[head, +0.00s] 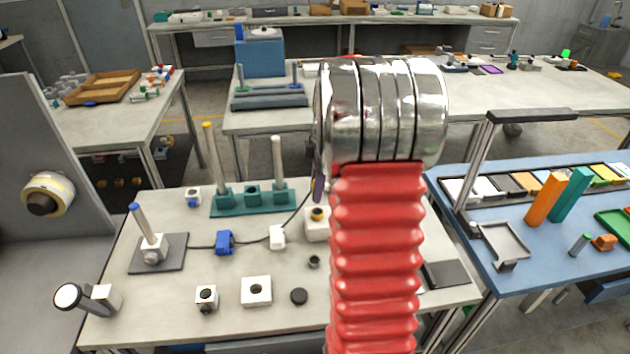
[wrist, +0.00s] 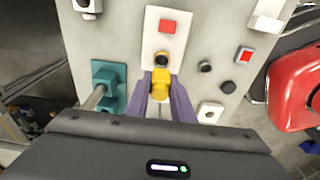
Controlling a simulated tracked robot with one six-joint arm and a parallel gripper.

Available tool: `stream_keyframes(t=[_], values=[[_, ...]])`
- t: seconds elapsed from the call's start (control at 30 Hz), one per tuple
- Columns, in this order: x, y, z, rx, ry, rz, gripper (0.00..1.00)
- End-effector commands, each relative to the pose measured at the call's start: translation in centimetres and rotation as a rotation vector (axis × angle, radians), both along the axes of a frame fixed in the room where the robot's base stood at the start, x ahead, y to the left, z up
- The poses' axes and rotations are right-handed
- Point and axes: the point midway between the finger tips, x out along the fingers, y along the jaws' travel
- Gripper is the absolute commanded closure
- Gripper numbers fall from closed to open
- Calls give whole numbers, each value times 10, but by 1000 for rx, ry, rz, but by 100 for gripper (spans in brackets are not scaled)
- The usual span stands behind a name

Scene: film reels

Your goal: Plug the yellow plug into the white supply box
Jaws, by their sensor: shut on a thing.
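The white supply box (wrist: 150,43) lies ahead of my gripper in the wrist view, with a red square switch and a socket at its near end. My gripper (wrist: 162,92) has purple fingers, shut on the yellow plug (wrist: 160,84). The plug's front end points at the socket and overlaps it in the picture; I cannot tell whether it is seated. In the head view, the box (head: 310,232) is partly hidden behind my red arm. Only a purple finger of my gripper (head: 318,189) shows there, and the held plug cannot be made out clearly.
A teal base with pegs (head: 222,210) stands close left of the box. A dark cable links a blue block (head: 225,242) and a white block (head: 277,237). Small white boxes (head: 256,291) and a black knob (head: 299,296) lie in front. A blue table (head: 540,270) adjoins on the right.

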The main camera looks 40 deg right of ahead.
Motion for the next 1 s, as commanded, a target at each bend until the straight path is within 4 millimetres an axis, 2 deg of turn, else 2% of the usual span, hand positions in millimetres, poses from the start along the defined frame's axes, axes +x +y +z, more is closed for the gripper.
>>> stream_keyframes(t=[0.23, 0.73, 1.0], values=[[0, 0, -14, 0, 0, 1, 100], [0, 0, -18, 0, 0, 1, 100], [0, 0, -27, 0, 1, 1, 100]])
